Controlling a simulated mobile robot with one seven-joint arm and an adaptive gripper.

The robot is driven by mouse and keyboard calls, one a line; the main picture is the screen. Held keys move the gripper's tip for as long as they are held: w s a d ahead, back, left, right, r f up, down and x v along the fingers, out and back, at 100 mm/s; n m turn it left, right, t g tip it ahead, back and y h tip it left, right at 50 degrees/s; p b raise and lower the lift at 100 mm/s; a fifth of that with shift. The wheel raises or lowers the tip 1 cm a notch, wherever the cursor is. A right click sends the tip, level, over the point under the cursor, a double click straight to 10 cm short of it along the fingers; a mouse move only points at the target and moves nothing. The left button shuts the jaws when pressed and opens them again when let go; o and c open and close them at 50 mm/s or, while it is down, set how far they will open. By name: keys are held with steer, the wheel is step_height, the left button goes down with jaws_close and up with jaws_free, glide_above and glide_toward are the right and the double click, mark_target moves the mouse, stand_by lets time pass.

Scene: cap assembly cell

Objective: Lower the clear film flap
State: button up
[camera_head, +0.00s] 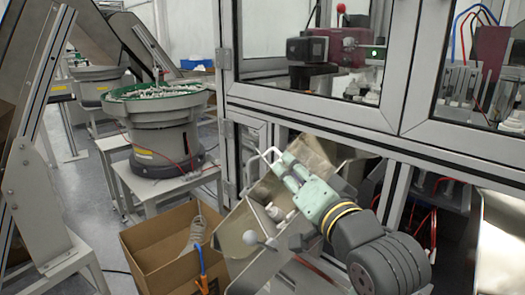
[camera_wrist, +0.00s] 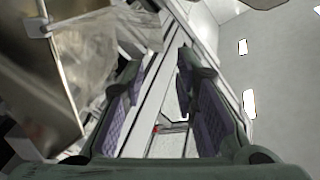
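What looks like the clear film flap (camera_head: 318,154) is a shiny, partly see-through sheet standing raised behind my gripper, at the top of a metal chute (camera_head: 243,228). In the wrist view crumpled clear film (camera_wrist: 92,52) shows at upper left, beside my left finger. My gripper (camera_head: 281,166) is over the chute's upper end. In the wrist view my gripper (camera_wrist: 158,95) has its two purple-padded fingers apart, with nothing held between them. A thin pale bracket (camera_head: 268,153) shows at the fingertips in the head view; I cannot tell whether they touch it.
The machine's framed windows (camera_head: 310,102) rise close behind my gripper.

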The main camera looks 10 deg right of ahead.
mark_target(278, 153)
steer(key=shift+w+d+f, duration=0.1)
steer(key=shift+d+f, duration=0.15)
steer(key=shift+d, duration=0.25)
steer(key=w+p, duration=0.1)
steer(key=w, duration=0.2)
steer(key=w+a+p, duration=0.1)
steer(key=w, duration=0.6)
steer(key=shift+w+a+p, duration=0.1)
steer(key=shift+a+p, duration=0.15)
steer(key=shift+p, duration=0.15)
jaws_close()
